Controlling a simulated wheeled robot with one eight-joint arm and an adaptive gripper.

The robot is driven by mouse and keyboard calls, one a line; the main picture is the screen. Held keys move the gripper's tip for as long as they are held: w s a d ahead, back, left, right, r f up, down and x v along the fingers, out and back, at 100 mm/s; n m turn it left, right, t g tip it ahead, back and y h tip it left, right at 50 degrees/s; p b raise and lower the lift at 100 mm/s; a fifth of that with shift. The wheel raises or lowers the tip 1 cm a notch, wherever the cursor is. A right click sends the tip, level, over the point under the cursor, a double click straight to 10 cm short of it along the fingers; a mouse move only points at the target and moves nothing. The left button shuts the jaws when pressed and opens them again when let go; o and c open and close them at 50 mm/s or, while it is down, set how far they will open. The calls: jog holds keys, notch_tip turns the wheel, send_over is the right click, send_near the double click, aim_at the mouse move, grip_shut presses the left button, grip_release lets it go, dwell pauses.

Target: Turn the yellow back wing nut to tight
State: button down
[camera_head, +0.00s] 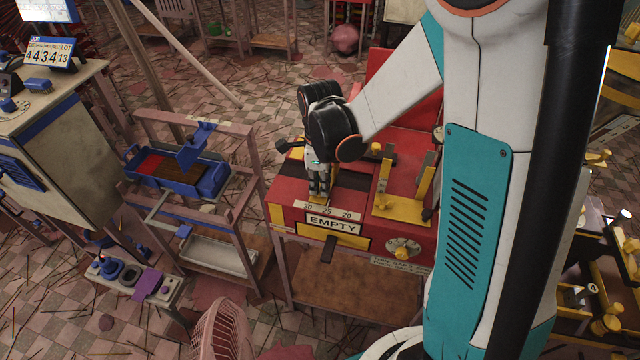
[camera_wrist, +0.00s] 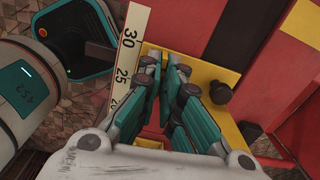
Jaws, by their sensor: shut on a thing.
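The red extruder (camera_head: 282,187) has a white scale strip marked 30, 25, 20 (camera_head: 345,215), also in the wrist view (camera_wrist: 125,60). My gripper (camera_head: 319,194) points down at its top, beside that strip. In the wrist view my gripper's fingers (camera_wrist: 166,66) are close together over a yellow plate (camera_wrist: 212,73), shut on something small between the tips. The fingers hide most of it; by its place it seems to be the yellow back wing nut. Its wings and angle do not show.
A dark knob (camera_wrist: 220,92) stands close to the right of the fingers. Yellow upright brackets (camera_head: 384,182) rise on the extruder to the right of my gripper. An EMPTY sign (camera_head: 333,224) and a yellow knob (camera_head: 402,254) are on its front. A wooden rack (camera_head: 245,185) stands at left.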

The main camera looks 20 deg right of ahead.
jog(key=shift+m, duration=0.4)
jog(key=c, duration=1.8)
grip_release()
notch_tip(320, 180, up, 12)
